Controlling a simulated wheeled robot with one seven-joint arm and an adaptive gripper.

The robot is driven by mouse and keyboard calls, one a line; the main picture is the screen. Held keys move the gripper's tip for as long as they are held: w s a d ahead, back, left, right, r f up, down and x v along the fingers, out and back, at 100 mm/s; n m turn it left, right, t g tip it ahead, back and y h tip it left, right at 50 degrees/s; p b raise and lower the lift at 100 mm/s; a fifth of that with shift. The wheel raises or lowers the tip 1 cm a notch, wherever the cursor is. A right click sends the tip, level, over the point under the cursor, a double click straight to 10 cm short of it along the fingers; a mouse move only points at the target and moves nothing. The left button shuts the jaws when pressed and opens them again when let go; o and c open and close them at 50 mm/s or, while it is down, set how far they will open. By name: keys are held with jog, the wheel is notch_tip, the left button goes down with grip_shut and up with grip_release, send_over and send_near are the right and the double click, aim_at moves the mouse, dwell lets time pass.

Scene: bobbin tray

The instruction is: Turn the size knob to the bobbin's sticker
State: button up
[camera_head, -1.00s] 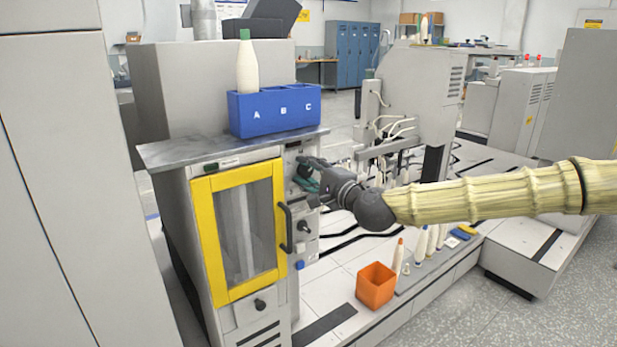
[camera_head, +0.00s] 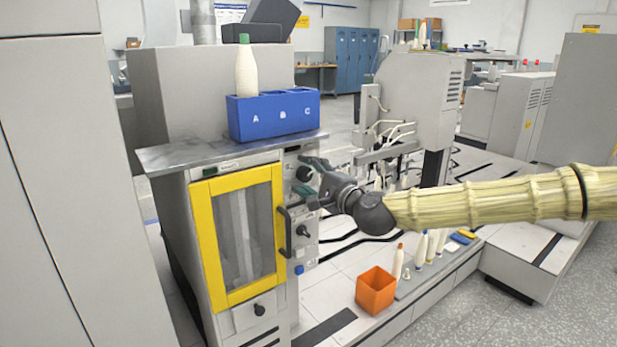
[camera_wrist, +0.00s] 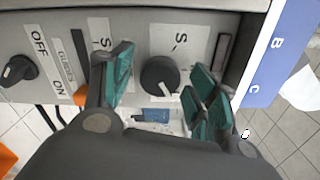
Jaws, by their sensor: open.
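The size knob is a round dark knob (camera_wrist: 160,76) with a pale pointer mark, on the machine's grey side panel. In the wrist view it sits between the two teal fingers of my gripper (camera_wrist: 160,88), with a gap on each side. My gripper is open and also shows in the head view (camera_head: 315,175), close to the panel's upper part. A label starting with "S" is beside the knob, the rest hard to read. The bobbin (camera_head: 246,72), white with a green top, stands upright in the leftmost compartment, A, of the blue tray (camera_head: 270,125). I cannot make out a separate sticker.
An OFF/ON switch knob (camera_wrist: 18,71) sits on the same panel, left in the wrist view. The yellow-framed door (camera_head: 205,245) has a dark handle (camera_head: 286,232) near my gripper. An orange bin (camera_head: 375,291) and several bobbins stand on the floor platform.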

jog(key=v, duration=1.2)
dwell(0.3)
